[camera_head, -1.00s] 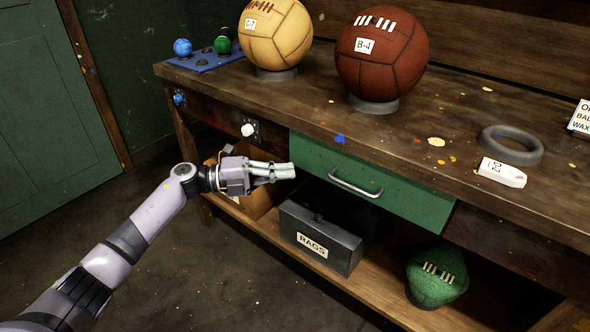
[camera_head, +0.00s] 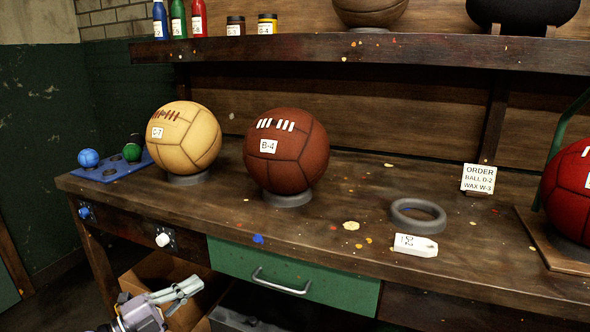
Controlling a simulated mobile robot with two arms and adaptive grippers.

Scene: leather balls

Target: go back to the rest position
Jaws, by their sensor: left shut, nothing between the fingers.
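My left gripper (camera_head: 178,294) is low in the head view, near the bottom edge, in front of the cardboard box under the bench. Its fingers are shut with nothing between them, and they point up and to the right. It is left of the green drawer (camera_head: 330,289) and apart from its handle (camera_head: 281,284). The drawer looks closed. My right gripper is out of view.
The workbench (camera_head: 340,202) holds a tan ball (camera_head: 190,143), a brown ball (camera_head: 290,160) on a ring, an empty ring (camera_head: 418,222), a white tag (camera_head: 415,245) and an order card (camera_head: 478,178). A red ball (camera_head: 572,195) stands far right. A shelf (camera_head: 330,53) runs above.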

